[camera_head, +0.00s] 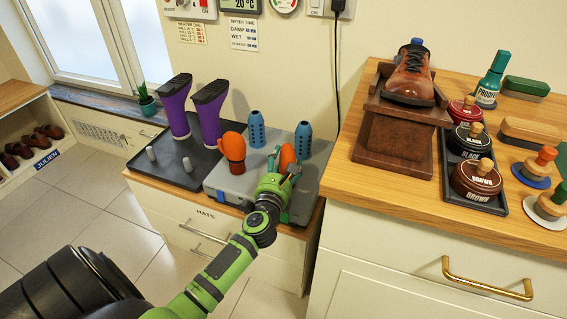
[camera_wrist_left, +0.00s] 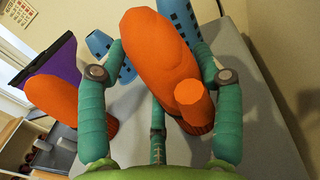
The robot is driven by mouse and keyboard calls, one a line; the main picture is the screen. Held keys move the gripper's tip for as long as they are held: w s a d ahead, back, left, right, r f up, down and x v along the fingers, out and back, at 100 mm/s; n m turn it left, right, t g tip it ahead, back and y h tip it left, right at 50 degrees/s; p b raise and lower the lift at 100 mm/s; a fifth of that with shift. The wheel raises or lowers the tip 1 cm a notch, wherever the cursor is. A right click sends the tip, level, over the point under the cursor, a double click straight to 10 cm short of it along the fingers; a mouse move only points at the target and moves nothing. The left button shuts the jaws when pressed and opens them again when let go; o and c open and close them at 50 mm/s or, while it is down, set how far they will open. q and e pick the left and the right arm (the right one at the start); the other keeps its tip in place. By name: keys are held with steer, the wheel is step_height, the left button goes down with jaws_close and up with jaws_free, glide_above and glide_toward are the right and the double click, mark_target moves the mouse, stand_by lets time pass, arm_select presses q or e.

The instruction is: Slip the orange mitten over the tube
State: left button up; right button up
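Two orange mittens stand thumb-out on the grey box (camera_head: 228,182). The left mitten (camera_head: 232,147) also shows at the left of the wrist view (camera_wrist_left: 60,100). The right mitten (camera_head: 287,157) fills the middle of the wrist view (camera_wrist_left: 155,55). Two blue perforated tubes, left (camera_head: 257,129) and right (camera_head: 303,140), stand upright behind the mittens, with nothing over their tops. My left gripper (camera_head: 284,166) is around the right mitten, its green fingers on both sides with narrow gaps showing. Any contact is hard to tell. My right gripper is out of view.
A black tray (camera_head: 165,168) at the left holds purple boots (camera_head: 176,107) and two grey pegs. A wooden counter (camera_head: 352,185) at the right is higher and carries a brown shoe on a stand (camera_head: 395,140) and polish tins. A black cable hangs behind.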

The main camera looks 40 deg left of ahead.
arm_select(q)
steer(key=shift+o, duration=0.7)
steer(key=v, duration=1.2)
